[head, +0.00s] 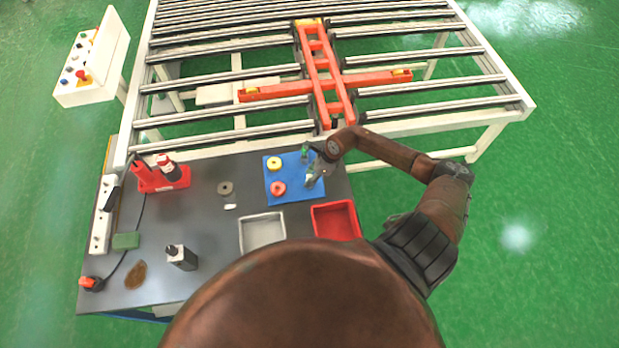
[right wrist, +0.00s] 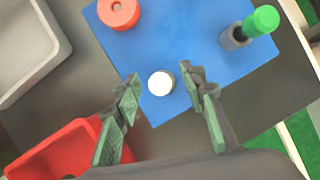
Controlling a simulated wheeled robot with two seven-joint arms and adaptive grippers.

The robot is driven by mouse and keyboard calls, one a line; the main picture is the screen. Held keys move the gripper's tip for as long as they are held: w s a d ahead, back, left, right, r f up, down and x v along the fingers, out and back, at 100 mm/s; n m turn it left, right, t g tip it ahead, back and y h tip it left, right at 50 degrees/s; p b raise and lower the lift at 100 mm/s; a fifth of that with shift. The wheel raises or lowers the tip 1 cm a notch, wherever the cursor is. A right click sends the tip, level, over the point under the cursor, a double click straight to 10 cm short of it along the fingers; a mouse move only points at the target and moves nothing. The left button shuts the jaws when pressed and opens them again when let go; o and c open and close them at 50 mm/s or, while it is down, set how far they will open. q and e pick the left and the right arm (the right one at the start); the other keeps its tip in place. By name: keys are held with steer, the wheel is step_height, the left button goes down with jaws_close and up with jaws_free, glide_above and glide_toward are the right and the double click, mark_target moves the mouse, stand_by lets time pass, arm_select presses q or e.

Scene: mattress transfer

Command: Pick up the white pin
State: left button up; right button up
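The white pin (right wrist: 161,83) shows in the right wrist view as a round white top on the blue board (right wrist: 185,45). In the head view the white pin (head: 309,181) is a small pale shape on the blue board (head: 298,195), partly hidden by my right gripper. My right gripper (head: 314,174) is above the right part of the board. In the right wrist view its green-padded fingers (right wrist: 160,81) are apart, one on each side of the pin, with gaps to it. The pin's lower part is hidden. My left gripper does not show.
The board also carries a red ring piece (right wrist: 119,13), a yellow ring piece (head: 274,163) and a green-topped pin (right wrist: 262,20). A grey tray (head: 262,215) and a red tray (head: 318,209) stand just in front. The orange cross frame (head: 320,70) lies on rollers behind.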

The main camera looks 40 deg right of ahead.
steer(key=shift+w, duration=0.1)
steer(key=c, duration=0.7)
jaws_close()
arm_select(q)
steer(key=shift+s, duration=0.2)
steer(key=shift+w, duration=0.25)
